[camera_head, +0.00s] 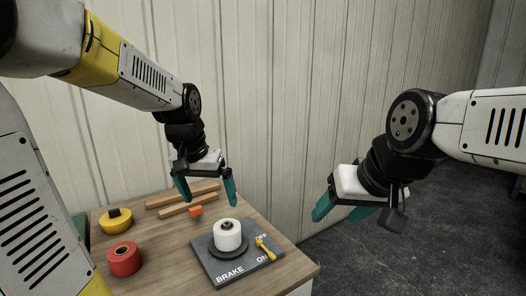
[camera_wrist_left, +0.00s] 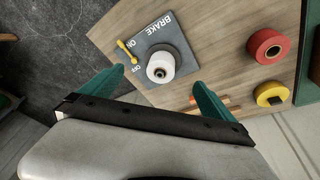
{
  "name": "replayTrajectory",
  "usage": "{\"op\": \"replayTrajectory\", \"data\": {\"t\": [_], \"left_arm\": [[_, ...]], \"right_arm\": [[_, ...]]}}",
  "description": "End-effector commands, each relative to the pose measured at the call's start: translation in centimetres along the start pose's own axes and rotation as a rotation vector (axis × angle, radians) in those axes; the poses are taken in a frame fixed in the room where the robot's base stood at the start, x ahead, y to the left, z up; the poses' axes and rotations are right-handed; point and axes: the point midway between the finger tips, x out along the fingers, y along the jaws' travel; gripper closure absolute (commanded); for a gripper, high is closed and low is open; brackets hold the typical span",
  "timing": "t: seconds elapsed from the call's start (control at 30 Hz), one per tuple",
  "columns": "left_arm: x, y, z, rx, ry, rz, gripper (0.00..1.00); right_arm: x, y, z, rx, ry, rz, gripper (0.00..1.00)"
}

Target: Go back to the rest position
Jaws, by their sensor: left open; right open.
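My left gripper (camera_head: 206,190) has teal fingers, open and empty, and hangs above the back part of the wooden table. Its spread fingers also show in the left wrist view (camera_wrist_left: 160,92), with the table beyond them. My right gripper (camera_head: 340,212) is open and empty, off to the right of the table, above the dark floor. It is not seen in the left wrist view. Neither gripper touches anything that I can see.
The wooden table (camera_head: 160,238) bears a grey brake plate (camera_head: 215,264) with a white roll (camera_head: 227,236) and a yellow lever (camera_head: 266,249). Red (camera_head: 124,261) and yellow (camera_head: 116,222) rolls, wooden strips (camera_head: 188,203) and an orange piece (camera_head: 195,211) lie there too. A panelled wall (camera_head: 270,90) stands behind.

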Motion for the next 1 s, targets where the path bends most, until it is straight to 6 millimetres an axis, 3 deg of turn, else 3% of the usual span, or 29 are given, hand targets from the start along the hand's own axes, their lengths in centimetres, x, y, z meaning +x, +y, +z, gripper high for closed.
{"op": "replayTrajectory", "data": {"t": [0.03,0.2,0.5,0.7,1.0], "left_arm": [[-1.4,0.1,1.1,-0.014,0.033,0.003,0.00],[-4.5,0.8,4.7,-0.058,0.124,0.017,0.00],[-7.2,2.0,10.3,-0.119,0.259,0.039,0.00],[-7.4,2.3,11.6,-0.134,0.290,0.044,0.00],[-7.4,2.4,11.7,-0.135,0.292,0.044,0.00]], "right_arm": [[0.0,0.0,0.0,0.000,0.000,0.000,0.39],[0.0,0.0,0.0,0.000,0.000,0.000,0.39],[0.0,0.0,0.0,0.000,0.000,0.000,0.39],[0.0,0.0,0.0,0.000,0.000,0.000,0.39],[0.0,0.0,0.0,0.000,0.000,0.000,0.39]]}}
